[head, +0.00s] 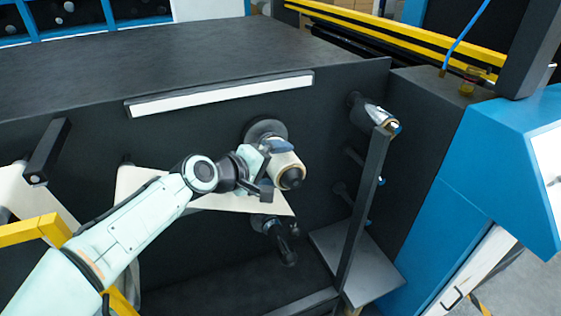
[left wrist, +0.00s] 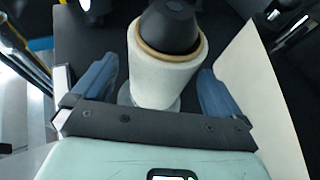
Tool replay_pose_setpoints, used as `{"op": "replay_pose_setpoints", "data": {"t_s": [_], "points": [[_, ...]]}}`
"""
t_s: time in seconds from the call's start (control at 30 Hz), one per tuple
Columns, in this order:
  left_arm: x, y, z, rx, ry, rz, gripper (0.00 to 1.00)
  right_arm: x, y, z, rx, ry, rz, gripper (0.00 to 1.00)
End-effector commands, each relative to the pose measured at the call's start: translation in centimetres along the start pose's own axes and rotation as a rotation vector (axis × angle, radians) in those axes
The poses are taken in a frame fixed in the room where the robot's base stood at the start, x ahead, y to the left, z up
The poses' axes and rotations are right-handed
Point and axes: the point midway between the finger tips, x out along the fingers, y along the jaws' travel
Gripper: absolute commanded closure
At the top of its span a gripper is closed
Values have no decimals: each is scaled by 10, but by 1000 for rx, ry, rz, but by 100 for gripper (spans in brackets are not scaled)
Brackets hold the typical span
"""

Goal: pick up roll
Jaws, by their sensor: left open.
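The roll (head: 290,168) is a short cream cylinder on a dark spindle that sticks out of the black machine panel. In the left wrist view the roll (left wrist: 165,72) is off-white with a brown core ring and a black conical end (left wrist: 172,27). My left gripper (head: 273,170) is at the roll, with one finger above it and one below in the head view. In the left wrist view my left gripper (left wrist: 158,72) is open, its blue fingers on either side of the roll, with gaps visible. My right gripper is not in view.
A pale sheet (head: 240,202) hangs behind my left gripper, also along the right of the wrist view (left wrist: 255,80). A lower black spindle (head: 283,245) and an upright black bar (head: 362,215) stand nearby. A blue cabinet (head: 460,200) is at right.

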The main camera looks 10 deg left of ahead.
Motion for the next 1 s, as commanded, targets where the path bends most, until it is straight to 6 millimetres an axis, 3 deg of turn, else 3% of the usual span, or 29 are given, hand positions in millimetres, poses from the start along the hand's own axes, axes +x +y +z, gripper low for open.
{"op": "replay_pose_setpoints", "data": {"t_s": [0.2,0.47,0.5,0.67,1.0], "points": [[30,-1,0,1,0,0,0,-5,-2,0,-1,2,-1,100],[34,-2,0,0,0,0,0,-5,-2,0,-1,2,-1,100],[34,-2,0,1,0,0,3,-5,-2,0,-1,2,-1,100],[34,-2,0,0,0,0,55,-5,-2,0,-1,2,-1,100],[33,0,-1,1,1,1,58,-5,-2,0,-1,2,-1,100]]}}
